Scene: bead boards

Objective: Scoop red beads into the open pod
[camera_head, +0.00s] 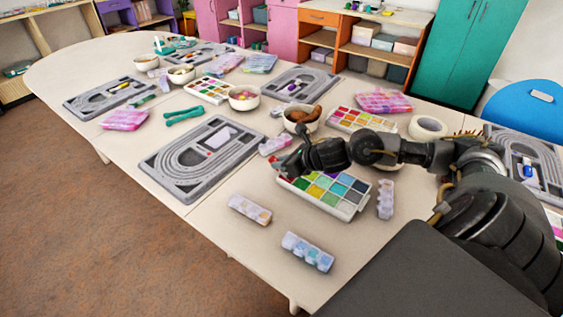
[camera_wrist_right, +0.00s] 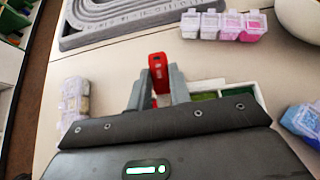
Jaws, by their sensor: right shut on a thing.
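My right gripper (camera_head: 288,166) reaches in from the right over the far left end of a bead tray (camera_head: 352,209) with many coloured compartments. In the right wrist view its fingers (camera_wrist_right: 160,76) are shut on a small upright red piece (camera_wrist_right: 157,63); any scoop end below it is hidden. I cannot tell which pod is open. My left gripper is out of view.
A grey bead board (camera_head: 163,160) lies left of the tray.

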